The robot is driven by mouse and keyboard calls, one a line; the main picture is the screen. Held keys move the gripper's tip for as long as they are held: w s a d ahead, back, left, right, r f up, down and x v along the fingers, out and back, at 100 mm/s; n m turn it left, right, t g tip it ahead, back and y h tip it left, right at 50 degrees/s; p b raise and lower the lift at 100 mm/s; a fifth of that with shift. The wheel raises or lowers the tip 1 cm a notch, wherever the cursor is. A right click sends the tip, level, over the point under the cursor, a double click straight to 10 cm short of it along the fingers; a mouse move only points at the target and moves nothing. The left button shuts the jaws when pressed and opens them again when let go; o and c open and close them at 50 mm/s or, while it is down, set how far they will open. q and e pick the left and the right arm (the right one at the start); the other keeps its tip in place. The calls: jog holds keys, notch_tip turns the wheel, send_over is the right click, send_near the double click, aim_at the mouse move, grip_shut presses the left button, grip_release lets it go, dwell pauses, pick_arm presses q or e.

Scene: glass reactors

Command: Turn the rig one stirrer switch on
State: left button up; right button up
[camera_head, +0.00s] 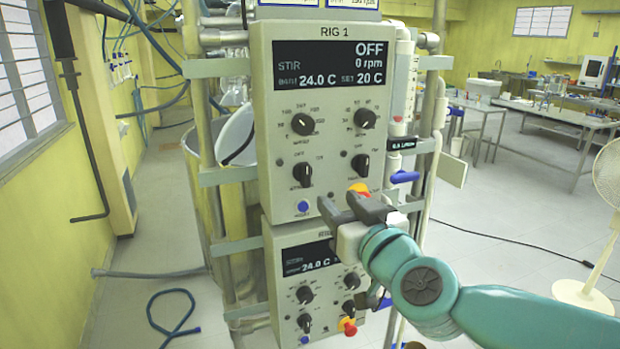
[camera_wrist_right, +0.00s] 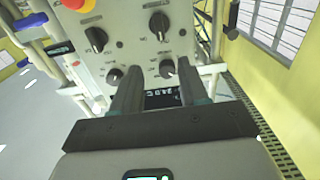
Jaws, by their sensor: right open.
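The grey rig one panel (camera_head: 335,70) is headed RIG 1, and its display (camera_head: 333,64) reads STIR, OFF, 0 rpm. Black knobs sit in two rows, with a lower left knob (camera_head: 303,174) and a lower right knob (camera_head: 361,165). The small labels are too blurred to tell which is the stirrer switch. My right gripper (camera_head: 341,203) is open and empty in front of the panel's bottom edge, below the lower knobs. In the right wrist view my gripper (camera_wrist_right: 156,70) has its fingers apart, with the panel (camera_wrist_right: 135,48) upside down beyond them. My left gripper is out of view.
A red and yellow stop button (camera_head: 359,189) is close to my right fingertips, and a blue button (camera_head: 303,206) is at left. A second panel (camera_head: 325,285) hangs below. A blue-handled valve (camera_head: 404,177) and pipes stand right. Open floor and benches lie further right.

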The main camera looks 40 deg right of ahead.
aim_at(307, 172)
jog(key=x, duration=1.3)
jog(key=shift+w, duration=0.3)
jog(key=shift+a, duration=0.1)
jog(key=shift+w, duration=0.15)
grip_shut()
